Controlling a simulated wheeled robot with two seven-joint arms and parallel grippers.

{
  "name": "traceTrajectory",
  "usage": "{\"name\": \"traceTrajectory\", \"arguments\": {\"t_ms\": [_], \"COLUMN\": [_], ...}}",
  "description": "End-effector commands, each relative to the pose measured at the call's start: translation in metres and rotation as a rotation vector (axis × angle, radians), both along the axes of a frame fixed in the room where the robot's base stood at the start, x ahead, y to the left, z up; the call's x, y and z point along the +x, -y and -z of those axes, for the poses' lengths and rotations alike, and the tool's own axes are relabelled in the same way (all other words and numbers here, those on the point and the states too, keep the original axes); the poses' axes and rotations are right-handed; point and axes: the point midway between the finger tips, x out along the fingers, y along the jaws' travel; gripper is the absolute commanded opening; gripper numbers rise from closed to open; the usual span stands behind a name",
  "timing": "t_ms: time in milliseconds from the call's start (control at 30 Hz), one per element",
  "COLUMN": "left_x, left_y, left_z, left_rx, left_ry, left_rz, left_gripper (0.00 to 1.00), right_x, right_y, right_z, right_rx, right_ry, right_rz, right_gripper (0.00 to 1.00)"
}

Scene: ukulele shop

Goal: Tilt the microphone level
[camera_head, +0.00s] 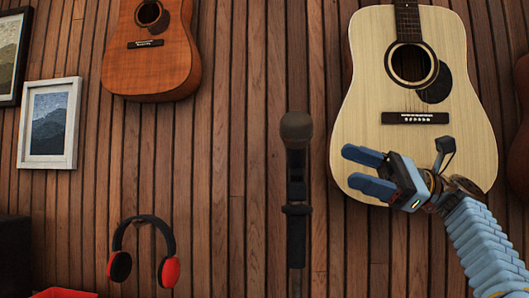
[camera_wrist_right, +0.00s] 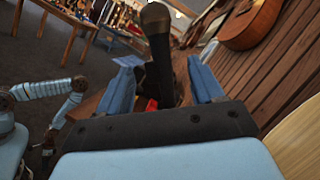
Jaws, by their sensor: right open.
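The microphone (camera_head: 296,128) has a rounded grey-brown head on top of a dark body and stands in the middle of the head view. It looks upright there; any lean toward or away from me is hard to tell. My right gripper (camera_head: 364,171) is to its right, a little lower than its head, with its fingers pointing left and apart, empty. In the right wrist view the microphone (camera_wrist_right: 156,18) shows beyond and between the two open blue fingers (camera_wrist_right: 163,84), with its head above them. No contact shows. My left gripper is not clearly seen.
A pale guitar (camera_head: 370,105) hangs on the wood-slat wall behind my right gripper. A brown guitar (camera_head: 150,70) hangs upper left. Red-and-black headphones (camera_head: 170,272) are at the lower left near framed pictures (camera_head: 48,122). The space between gripper and microphone looks clear.

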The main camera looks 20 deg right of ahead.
Motion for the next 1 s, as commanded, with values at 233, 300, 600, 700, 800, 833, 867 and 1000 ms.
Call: {"name": "traceTrajectory", "arguments": {"t_ms": [233,300,600,700,800,833,867,1000], "left_x": [-0.001,-0.001,0.0,0.0,0.0,0.0,0.0,0.0], "left_y": [0.0,0.0,0.0,0.0,0.0,0.0,0.0,0.0], "left_z": [0.003,0.003,-0.004,-0.005,-0.006,-0.006,-0.006,-0.006], "left_rx": [0.0,0.0,0.0,0.0,-0.001,-0.001,-0.001,-0.001], "left_ry": [-0.001,-0.001,-0.001,-0.001,0.0,0.0,0.0,0.0], "left_rz": [0.0,0.0,0.0,0.001,0.001,0.001,0.001,0.001], "left_gripper": [0.7,0.7,0.7,0.7,0.7,0.7,0.7,0.7], "right_x": [0.006,0.01,0.028,0.032,0.034,0.034,0.034,0.034], "right_y": [-0.036,-0.052,-0.108,-0.118,-0.124,-0.125,-0.126,-0.126], "right_z": [-0.012,-0.017,-0.035,-0.038,-0.039,-0.039,-0.039,-0.039], "right_rx": [-0.003,-0.004,-0.003,-0.003,-0.002,-0.002,-0.002,-0.003], "right_ry": [0.005,0.006,0.002,0.002,0.003,0.004,0.004,0.003], "right_rz": [-0.01,-0.011,-0.007,-0.006,-0.004,-0.003,-0.003,-0.003], "right_gripper": [0.67,0.67,0.67,0.67,0.67,0.67,0.67,0.67]}}
